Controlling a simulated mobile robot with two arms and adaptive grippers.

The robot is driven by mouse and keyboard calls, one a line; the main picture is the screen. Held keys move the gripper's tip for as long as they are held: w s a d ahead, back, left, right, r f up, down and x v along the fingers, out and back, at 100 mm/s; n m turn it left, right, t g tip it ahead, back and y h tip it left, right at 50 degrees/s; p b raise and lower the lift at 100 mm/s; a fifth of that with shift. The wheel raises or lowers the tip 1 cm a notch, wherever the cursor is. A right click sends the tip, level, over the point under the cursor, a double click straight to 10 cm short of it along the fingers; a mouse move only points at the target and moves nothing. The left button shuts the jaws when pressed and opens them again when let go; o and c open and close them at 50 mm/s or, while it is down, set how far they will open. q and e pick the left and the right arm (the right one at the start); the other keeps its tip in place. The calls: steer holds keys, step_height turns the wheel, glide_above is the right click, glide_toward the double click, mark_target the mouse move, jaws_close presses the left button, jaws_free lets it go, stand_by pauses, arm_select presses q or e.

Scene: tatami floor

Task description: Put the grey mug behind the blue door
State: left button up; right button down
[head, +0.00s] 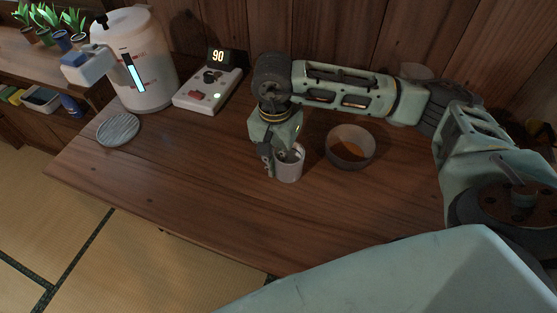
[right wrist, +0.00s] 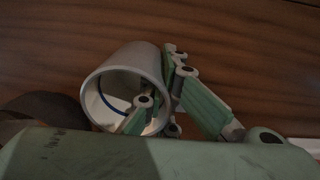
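The grey mug (head: 290,168) stands upright near the middle of the wooden table, as far as I can tell resting on it. My right gripper (head: 275,156) reaches down at its left side. In the right wrist view, the gripper (right wrist: 160,95) has one finger inside the mug (right wrist: 118,72) and the other against its outer wall. The fingers pinch the wall between them. The mug's opening faces the wrist camera, and a blue ring shows inside. No blue door is in view. My left gripper is not in view.
A bowl (head: 350,148) with brownish contents stands right of the mug. A white device reading 90 (head: 208,92), a large white dispenser (head: 140,70) and a striped round disc (head: 118,129) are at the left. A shelf with plants (head: 55,24) lies beyond. The table's front left is clear.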

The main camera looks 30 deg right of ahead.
steer(key=shift+r, duration=0.1)
steer(key=c, duration=2)
jaws_free()
